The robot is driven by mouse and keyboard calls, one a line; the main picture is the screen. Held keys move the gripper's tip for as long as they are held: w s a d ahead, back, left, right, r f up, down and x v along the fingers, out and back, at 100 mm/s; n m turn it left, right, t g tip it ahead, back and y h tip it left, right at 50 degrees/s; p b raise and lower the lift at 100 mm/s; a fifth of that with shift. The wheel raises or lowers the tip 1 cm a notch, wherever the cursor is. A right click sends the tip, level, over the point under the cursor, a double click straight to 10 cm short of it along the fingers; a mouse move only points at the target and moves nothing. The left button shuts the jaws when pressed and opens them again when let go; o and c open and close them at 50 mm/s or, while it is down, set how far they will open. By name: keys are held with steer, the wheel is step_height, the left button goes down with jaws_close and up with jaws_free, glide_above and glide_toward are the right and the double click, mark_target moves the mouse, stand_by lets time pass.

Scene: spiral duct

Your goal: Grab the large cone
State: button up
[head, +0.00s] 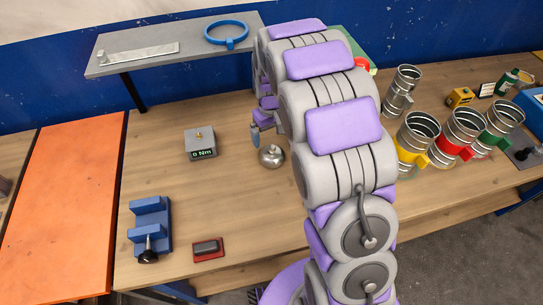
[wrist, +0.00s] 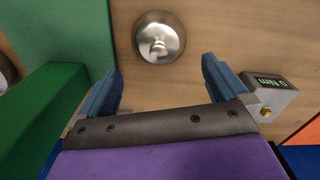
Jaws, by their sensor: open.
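A shiny round metal piece with a narrower knob-like top, likely the large cone (head: 271,156), stands on the wooden table. It also shows in the wrist view (wrist: 159,37), top centre, ahead of the space between my fingers. My gripper (wrist: 160,82) is open and empty, with its two blue fingers spread apart. In the head view my gripper (head: 256,136) is partly hidden behind my arm, just beyond and left of the metal piece. The fingers do not appear to touch it.
A grey torque box (head: 201,144) reading "0 Nm" stands left of the metal piece. A grey shelf (head: 180,45) with a blue ring (head: 226,33) is behind. Several metal ducts (head: 417,132) stand at right. A green block (wrist: 45,110) is close left of my gripper.

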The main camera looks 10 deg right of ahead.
mark_target(272, 147)
step_height(272, 147, down, 9)
steer(key=shift+s+d+b, duration=0.1)
steer(key=shift+b, duration=0.9)
steer(key=shift+c, duration=0.4)
steer(key=c, duration=1)
steer(key=shift+r, duration=0.15)
